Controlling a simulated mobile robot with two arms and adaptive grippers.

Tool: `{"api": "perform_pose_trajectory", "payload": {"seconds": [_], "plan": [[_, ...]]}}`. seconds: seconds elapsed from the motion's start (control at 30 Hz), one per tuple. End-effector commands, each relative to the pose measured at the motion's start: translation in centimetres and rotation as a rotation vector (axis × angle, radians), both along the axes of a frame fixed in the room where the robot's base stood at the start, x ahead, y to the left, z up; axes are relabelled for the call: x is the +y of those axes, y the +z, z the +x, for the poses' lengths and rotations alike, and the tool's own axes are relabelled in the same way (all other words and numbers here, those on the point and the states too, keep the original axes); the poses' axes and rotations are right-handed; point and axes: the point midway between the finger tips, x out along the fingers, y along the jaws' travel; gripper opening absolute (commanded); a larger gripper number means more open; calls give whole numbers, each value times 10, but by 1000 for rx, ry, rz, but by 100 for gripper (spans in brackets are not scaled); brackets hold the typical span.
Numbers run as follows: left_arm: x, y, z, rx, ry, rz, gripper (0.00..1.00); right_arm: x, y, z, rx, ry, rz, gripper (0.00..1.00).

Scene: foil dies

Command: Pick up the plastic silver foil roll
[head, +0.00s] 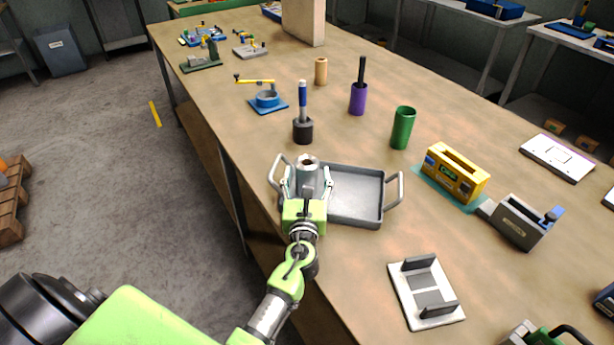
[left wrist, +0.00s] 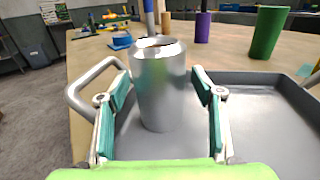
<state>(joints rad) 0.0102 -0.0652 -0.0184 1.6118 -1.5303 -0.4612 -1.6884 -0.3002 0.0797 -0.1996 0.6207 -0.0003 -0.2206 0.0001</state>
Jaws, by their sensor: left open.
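The silver foil roll (head: 307,175) stands upright at the left end of the grey tray (head: 368,220). In the left wrist view the roll (left wrist: 160,90) is a shiny metallic cylinder with an open, hollow top. My left gripper (head: 308,187) is open, with one finger on each side of the roll. In the left wrist view, gaps show between the roll and both teal-padded fingers of the gripper (left wrist: 158,92). The roll's base looks to rest on the tray floor. My right gripper is not in view.
A green roll (head: 403,128), a purple roll (head: 358,100), a tan roll (head: 321,71) and a blue-handled tool in a dark base (head: 303,130) stand behind the tray. A yellow device (head: 456,174) is to the right. A white plate fixture (head: 427,292) lies nearer. The right side of the tray is empty.

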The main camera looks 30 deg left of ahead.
Motion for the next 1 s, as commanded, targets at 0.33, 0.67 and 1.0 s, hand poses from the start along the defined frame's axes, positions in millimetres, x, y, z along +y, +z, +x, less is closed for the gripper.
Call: {"api": "perform_pose_trajectory", "payload": {"seconds": [0.33,0.67,1.0], "plan": [[0,1,0,-2,0,1,13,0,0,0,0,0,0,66],[0,8,0,-2,1,0,13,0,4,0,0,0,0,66],[-5,59,-20,-2,0,-2,13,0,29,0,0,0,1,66]]}}
